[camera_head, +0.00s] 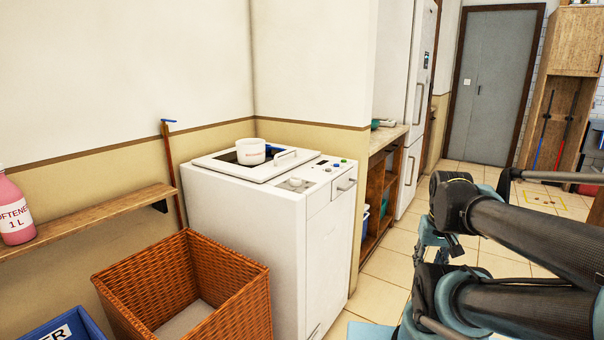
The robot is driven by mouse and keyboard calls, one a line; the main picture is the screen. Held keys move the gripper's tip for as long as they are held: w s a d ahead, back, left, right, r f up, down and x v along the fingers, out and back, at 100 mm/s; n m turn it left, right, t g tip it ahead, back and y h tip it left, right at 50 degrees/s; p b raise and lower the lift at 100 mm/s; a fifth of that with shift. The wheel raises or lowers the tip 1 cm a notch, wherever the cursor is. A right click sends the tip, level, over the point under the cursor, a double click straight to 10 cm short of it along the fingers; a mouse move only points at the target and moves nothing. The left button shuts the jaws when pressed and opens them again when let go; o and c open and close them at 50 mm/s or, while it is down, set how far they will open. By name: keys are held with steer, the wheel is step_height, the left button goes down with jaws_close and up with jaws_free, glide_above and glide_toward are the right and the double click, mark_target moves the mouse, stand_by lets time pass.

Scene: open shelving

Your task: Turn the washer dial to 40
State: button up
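The white washer (270,232) stands against the wall in the middle of the view. Its round pale dial (295,182) sits on the top panel near the front edge. The dial's numbers and pointer are too small to read. My dark arm with teal joints reaches in from the right, well apart from the washer. Its end (432,240) seems to hang down behind the joints, partly hidden, and its fingers cannot be made out.
A wicker basket (240,315) stands close against the washer's left front. A wooden shelf (100,218) with a pink softener bottle (13,212) is at left, above a blue bin (62,330). A wooden cabinet (372,205) stands behind the washer's right side. Tiled floor (385,270) is clear there.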

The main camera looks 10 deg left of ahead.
steer(key=shift+w+a, duration=0.25)
steer(key=shift+w, duration=0.2)
steer(key=o, duration=0.4)
steer(key=shift+s+r, duration=0.1)
steer(key=shift+o, duration=0.5)
steer(key=shift+w+a+r+n, duration=0.1)
steer(key=shift+a+r+n, duration=0.1)
steer(key=shift+r+n, duration=0.3)
steer(key=shift+w+a+r+n, duration=0.1)
steer(key=shift+a+r+n, duration=0.1)
steer(key=shift+r, duration=0.5)
steer(key=w+a+r+n, duration=0.5)
steer(key=w+r+n, duration=0.2)
steer(key=r, duration=0.3)
step_height(320, 180, up, 18)
steer(key=n+g, duration=0.2)
steer(key=n, duration=1.9)
glide_above(296, 180)
steer(key=shift+y, duration=0.3)
steer(key=f, duration=1.1)
steer(key=w+f, duration=0.1)
steer(key=f, duration=0.5)
steer(key=shift+a, duration=0.1)
